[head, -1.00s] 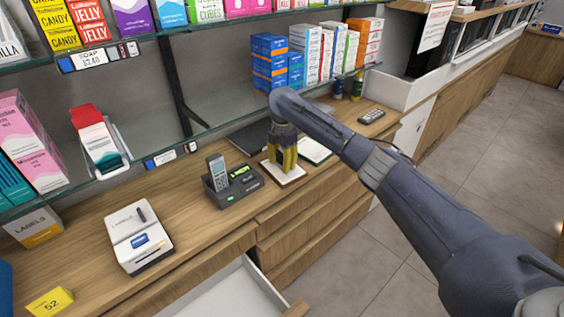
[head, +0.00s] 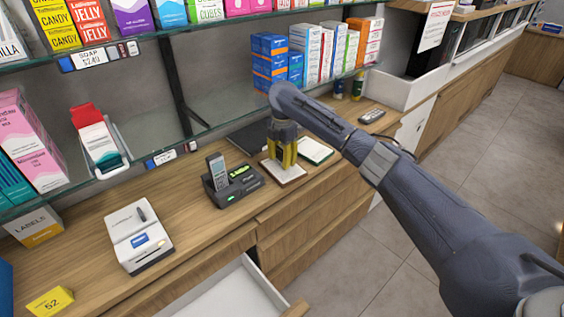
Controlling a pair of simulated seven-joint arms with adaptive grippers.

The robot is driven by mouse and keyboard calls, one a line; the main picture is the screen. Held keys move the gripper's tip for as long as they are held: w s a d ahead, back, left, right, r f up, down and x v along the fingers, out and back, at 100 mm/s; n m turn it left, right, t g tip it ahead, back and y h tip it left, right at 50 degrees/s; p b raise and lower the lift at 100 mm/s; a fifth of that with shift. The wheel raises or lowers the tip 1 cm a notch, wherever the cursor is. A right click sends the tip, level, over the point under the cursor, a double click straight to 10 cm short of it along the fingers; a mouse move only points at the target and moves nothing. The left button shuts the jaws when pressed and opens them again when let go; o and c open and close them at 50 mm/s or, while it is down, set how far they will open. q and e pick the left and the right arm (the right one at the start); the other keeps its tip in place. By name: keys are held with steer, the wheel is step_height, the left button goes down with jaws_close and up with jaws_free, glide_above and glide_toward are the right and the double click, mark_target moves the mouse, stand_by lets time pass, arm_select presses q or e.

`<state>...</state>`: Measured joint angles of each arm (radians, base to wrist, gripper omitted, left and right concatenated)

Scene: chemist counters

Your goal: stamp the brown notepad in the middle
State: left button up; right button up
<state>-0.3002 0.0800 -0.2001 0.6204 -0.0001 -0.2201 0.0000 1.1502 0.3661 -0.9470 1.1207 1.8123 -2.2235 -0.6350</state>
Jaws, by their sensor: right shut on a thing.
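The notepad with a brown edge and a pale top page (head: 292,180) lies on the wooden counter, in the middle of a row of three pads. A dark pad (head: 246,139) lies to its left and behind, and a green-edged pad (head: 316,151) to its right. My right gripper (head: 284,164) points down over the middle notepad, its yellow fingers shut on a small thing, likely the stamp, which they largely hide. I cannot tell whether it touches the page. My left gripper is not in view.
A black phone dock (head: 232,187) with a handset stands close left of the middle pad. A white card machine (head: 139,238) sits further left. An open drawer (head: 232,291) juts out below. Glass shelves with boxes (head: 270,62) overhang the back.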

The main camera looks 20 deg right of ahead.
mark_target(282, 147)
steer(key=shift+r, duration=2.7)
